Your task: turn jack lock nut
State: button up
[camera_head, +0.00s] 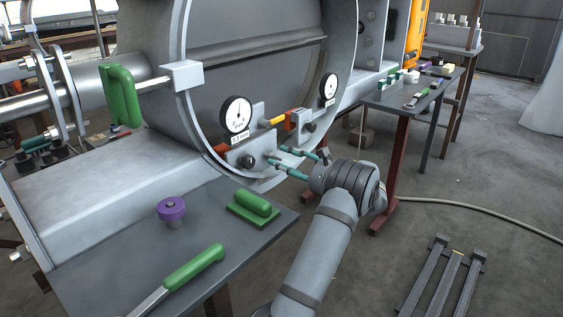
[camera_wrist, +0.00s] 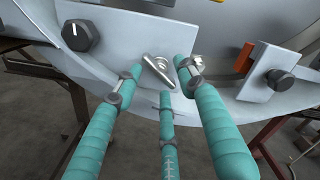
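My gripper (camera_head: 278,156) reaches the lower rim of the big grey ring, in front of a light metal bracket plate (camera_head: 262,142). In the wrist view my gripper (camera_wrist: 159,66) has teal fingers spread apart, with their tips near the plate. A small shiny metal piece (camera_wrist: 157,74), perhaps the jack lock nut, lies between the fingertips. I cannot tell whether any fingertip touches it. A dark hexagonal bolt head (camera_wrist: 80,35) is left of the fingers, and another (camera_wrist: 280,79) is to the right. In the head view the small metal piece is too small to make out.
Two dial gauges (camera_head: 236,114) (camera_head: 328,88) stand above the brackets. The near bench (camera_head: 110,250) holds a purple knob (camera_head: 171,209), a green-handled block (camera_head: 253,208) and a green-handled tool (camera_head: 193,268). A second bench with small items (camera_head: 405,96) stands behind right. Dark rails (camera_head: 445,278) lie on the floor.

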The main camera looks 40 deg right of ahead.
jog(key=shift+s, duration=0.4)
jog(key=shift+b+v, duration=1.35)
jog(key=shift+v, duration=1.6)
jog(key=p+x, duration=0.2)
jog(key=x, duration=0.2)
jog(key=shift+w+r, duration=0.15)
jog(key=shift+w, duration=0.15)
jog(key=shift+w+a+p, duration=0.15)
jog(key=shift+w+p, duration=0.15)
jog(key=shift+w, duration=0.45)
jog(key=shift+s, duration=0.15)
